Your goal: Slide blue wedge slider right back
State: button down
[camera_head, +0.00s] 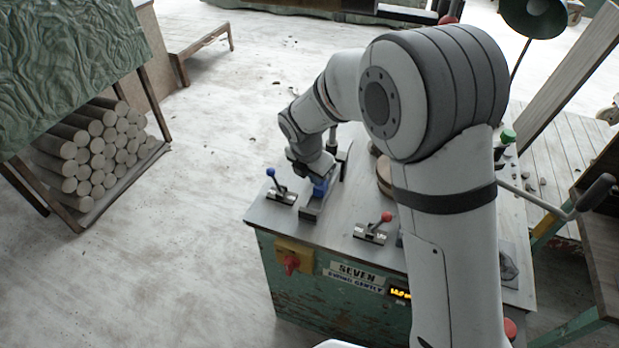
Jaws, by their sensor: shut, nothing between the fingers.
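The blue wedge slider (320,189) sits on a dark grey rail (312,211) near the left end of the grey worktop. The rail runs from the front edge side toward the back, and its far part shows to the right of my wrist. My gripper (318,178) is right above or against the blue slider, pointing down. It is shut with nothing held. Its fingertips are small and partly hidden by the wrist, so I cannot tell whether they touch the slider.
A blue-knobbed lever (278,187) stands close left of the rail. A red-knobbed lever (373,228) stands to its right on the worktop (335,232). A red switch (290,263) is on the cabinet front. My arm hides much of the worktop's right part. Open floor lies left.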

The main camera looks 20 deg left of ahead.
jog(key=shift+w+r+p, duration=0.2)
jog(key=shift+w+p, duration=0.15)
jog(key=shift+w, duration=0.2)
jog(key=shift+w+d+f+p, duration=0.1)
jog(key=shift+w+p, duration=0.1)
jog(key=shift+w, duration=0.4)
jog(key=shift+w+d+f+p, duration=0.1)
jog(key=shift+w+p, duration=0.1)
jog(key=shift+w, duration=0.35)
jog(key=shift+s, duration=0.15)
jog(key=shift+a, duration=0.1)
